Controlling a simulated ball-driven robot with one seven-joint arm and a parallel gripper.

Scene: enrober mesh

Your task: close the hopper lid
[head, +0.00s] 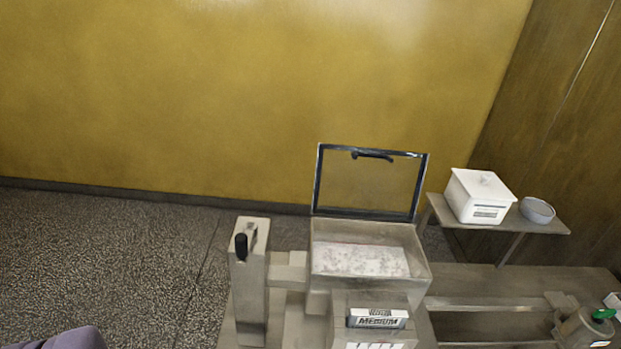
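The hopper lid (316,183) is a clear panel in a dark frame with a black handle (372,155) at its top edge. It stands raised, roughly upright, at the back of the hopper. The hopper (421,262) is a metal box, open on top, with pale, speckled contents inside. A label reading "MEDIUM" (377,319) is on the front below it. My gripper is not in view, and nothing touches the lid.
A metal post with a black lever (241,246) stands left of the hopper. A side shelf (556,226) at right holds a white lidded box (482,196) and a grey bowl (537,210). Rails (490,303) run right toward a motor with a green knob (603,314).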

